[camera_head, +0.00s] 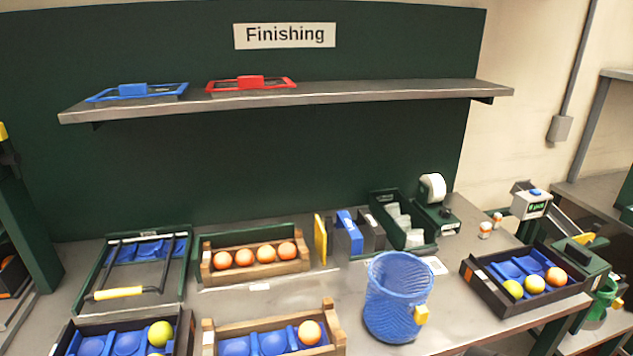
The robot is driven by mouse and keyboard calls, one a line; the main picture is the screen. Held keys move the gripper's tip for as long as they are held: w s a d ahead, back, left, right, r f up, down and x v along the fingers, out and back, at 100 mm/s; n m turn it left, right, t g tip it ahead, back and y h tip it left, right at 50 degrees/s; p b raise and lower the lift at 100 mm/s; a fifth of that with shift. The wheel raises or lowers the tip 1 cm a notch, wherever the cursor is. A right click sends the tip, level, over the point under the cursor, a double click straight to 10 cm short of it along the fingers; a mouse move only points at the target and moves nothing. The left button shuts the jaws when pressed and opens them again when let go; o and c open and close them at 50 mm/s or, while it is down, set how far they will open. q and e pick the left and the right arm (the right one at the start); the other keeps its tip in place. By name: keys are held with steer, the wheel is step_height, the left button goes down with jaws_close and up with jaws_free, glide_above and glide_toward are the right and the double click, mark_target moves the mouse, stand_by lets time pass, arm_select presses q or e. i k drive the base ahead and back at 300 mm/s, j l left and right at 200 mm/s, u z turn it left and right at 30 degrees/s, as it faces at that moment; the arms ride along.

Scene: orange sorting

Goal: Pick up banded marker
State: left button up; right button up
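Neither of my grippers is in view.
A blue mesh basket (398,302) stands at the front. A dark tray (492,300) with several fruits lies right of it, and a label dispenser (434,205) stands behind. Wooden crates (207,262) with oranges fill the left-middle. A shelf (330,96) overhangs the back.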

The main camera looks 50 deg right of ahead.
mark_target(497, 218)
steer(key=z, duration=1.4)
steer(key=i+l+z, duration=0.15)
steer(key=z, duration=0.25)
steer(key=i+l+z, duration=0.1)
steer(key=z, duration=0.3)
steer(key=i+z, duration=0.25)
steer(key=z, duration=0.2)
steer(key=u, duration=2.9)
steer(key=z, duration=2.8)
steer(key=i+l, duration=0.1)
steer(key=l+z, duration=0.05)
steer(key=l, duration=0.05)
